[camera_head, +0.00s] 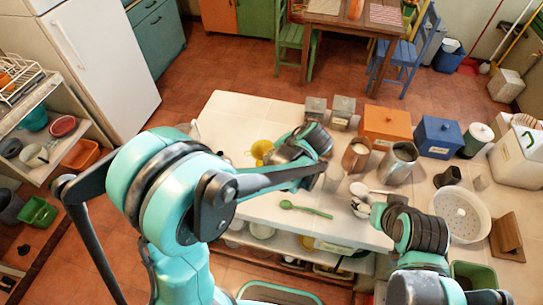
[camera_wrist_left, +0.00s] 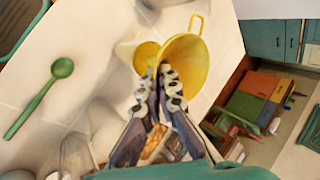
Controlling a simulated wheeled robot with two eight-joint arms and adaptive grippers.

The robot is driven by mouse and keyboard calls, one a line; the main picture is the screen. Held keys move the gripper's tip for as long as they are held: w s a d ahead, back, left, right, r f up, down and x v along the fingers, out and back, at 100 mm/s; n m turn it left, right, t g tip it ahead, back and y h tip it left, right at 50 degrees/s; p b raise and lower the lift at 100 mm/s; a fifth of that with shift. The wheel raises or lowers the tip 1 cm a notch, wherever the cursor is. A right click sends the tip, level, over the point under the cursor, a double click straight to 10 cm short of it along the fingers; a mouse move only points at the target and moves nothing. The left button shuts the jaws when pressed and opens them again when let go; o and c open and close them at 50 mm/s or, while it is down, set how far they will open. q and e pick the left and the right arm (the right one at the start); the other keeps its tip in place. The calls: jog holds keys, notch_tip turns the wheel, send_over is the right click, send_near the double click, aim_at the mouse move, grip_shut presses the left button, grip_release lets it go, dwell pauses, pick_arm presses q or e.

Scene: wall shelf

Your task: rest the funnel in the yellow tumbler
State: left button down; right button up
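The yellow funnel (camera_wrist_left: 192,62), wide-mouthed with a loop handle on its rim, is at my left gripper's fingertips (camera_wrist_left: 161,72) in the left wrist view. The fingers are close together and appear to pinch its near rim. A second yellow shape, apparently the yellow tumbler (camera_wrist_left: 140,55), shows just left of the funnel, partly covered by it and a finger. I cannot tell whether they touch. In the head view a small yellow patch (camera_head: 261,149) shows beside my left wrist, and the two are hard to separate. My right gripper (camera_head: 376,213) is by a small white cup; its fingers are unclear.
A green spoon (camera_head: 305,209) lies near the white counter's front edge (camera_head: 290,225). A brown mug (camera_head: 355,155), a metal pot (camera_head: 398,163), an orange box (camera_head: 385,124) and a blue box (camera_head: 438,137) stand to the right. The counter's back left is clear.

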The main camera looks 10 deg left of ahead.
pick_arm(q)
jog(key=shift+f+b, duration=2.6)
jog(key=shift+f, duration=0.05)
dwell(1.9)
jog(key=c, duration=1.6)
grip_release()
jog(key=shift+c, duration=0.2)
jog(key=v, duration=1.2)
jog(key=shift+a, duration=0.15)
jog(key=s+a+f+n+t+h+b, duration=0.3)
jog(key=s+a+f+n+h+b, duration=0.3)
jog(key=s+a, duration=0.5)
notch_tip(320, 180, down, 3)
jog(key=shift+s+f+b, duration=0.2)
jog(key=shift+b, duration=0.9)
